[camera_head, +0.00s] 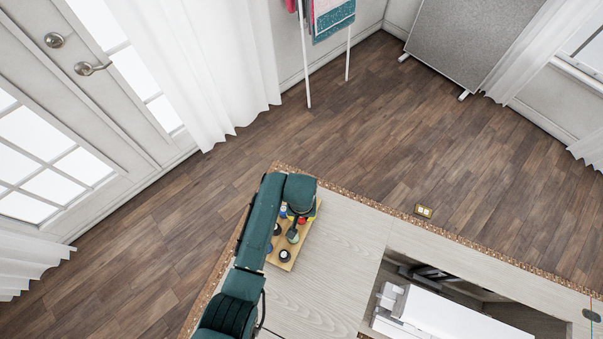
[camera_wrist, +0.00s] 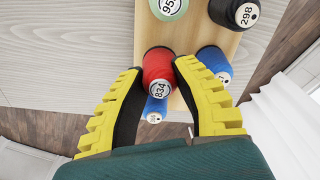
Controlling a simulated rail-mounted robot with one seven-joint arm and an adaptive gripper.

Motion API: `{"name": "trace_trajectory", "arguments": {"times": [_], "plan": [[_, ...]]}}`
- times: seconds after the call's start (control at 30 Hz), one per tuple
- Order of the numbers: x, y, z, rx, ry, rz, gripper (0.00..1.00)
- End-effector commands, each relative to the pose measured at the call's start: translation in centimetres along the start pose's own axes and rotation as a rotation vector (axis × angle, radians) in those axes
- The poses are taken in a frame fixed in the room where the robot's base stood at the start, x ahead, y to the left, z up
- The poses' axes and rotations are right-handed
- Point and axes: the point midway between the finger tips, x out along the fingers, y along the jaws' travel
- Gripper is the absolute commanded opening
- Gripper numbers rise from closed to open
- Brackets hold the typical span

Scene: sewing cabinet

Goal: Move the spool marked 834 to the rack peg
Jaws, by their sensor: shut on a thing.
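The red spool marked 834 (camera_wrist: 160,66) is between the fingertips of my gripper (camera_wrist: 158,72) in the wrist view. My gripper, with yellow ridged fingers, is shut on it, and its number label faces the camera. The spool is over or on the wooden rack board (camera_wrist: 201,32); I cannot tell whether it is lifted. In the head view my arm partly covers the rack (camera_head: 289,267) on the cabinet top. No empty rack peg can be made out clearly.
Blue spools stand close by, one below the red spool (camera_wrist: 155,109) and one to its right (camera_wrist: 217,60). A black spool marked 298 (camera_wrist: 236,12) and a green spool (camera_wrist: 168,7) are farther up. A white machine (camera_head: 435,315) sits in the cabinet opening.

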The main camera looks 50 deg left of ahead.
Motion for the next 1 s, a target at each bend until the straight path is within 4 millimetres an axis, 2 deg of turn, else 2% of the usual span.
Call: {"name": "trace_trajectory", "arguments": {"times": [0.43,0.47,0.57,0.6,0.87,1.0], "plan": [[0.6,0.0,0.0,0.000,0.001,0.000,0.09],[0.6,0.0,0.0,0.000,0.001,0.000,0.35],[0.6,0.0,0.0,0.000,0.001,0.000,0.54],[0.6,0.0,0.0,0.000,0.001,0.000,0.57],[0.5,0.0,0.0,0.000,0.001,0.000,0.57],[-0.9,0.0,-0.1,0.000,0.004,0.001,0.57]]}}
